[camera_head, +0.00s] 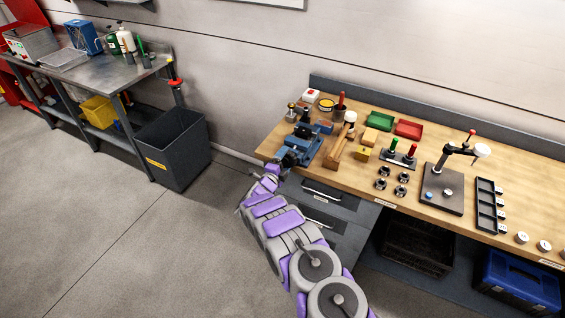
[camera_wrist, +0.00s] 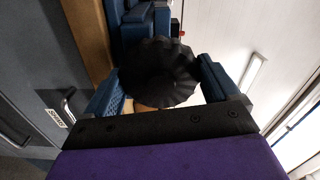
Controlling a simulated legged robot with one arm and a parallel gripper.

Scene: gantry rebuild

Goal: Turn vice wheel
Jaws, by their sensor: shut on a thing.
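The blue vice (camera_head: 303,143) is mounted at the left front corner of the wooden workbench (camera_head: 345,180). Its black ribbed wheel (camera_wrist: 160,72) fills the middle of the wrist view, with the blue vice body (camera_wrist: 138,20) behind it. My gripper (camera_wrist: 158,88) has one blue finger on each side of the wheel and is shut on it. In the head view my gripper (camera_head: 280,168) is at the front of the vice, and the wheel is hidden or too small to make out there.
A wooden mallet (camera_head: 338,150), red tray (camera_head: 408,129), green tray (camera_head: 380,121) and arbor press (camera_head: 445,180) stand along the bench. Drawers (camera_head: 322,192) are below the vice.

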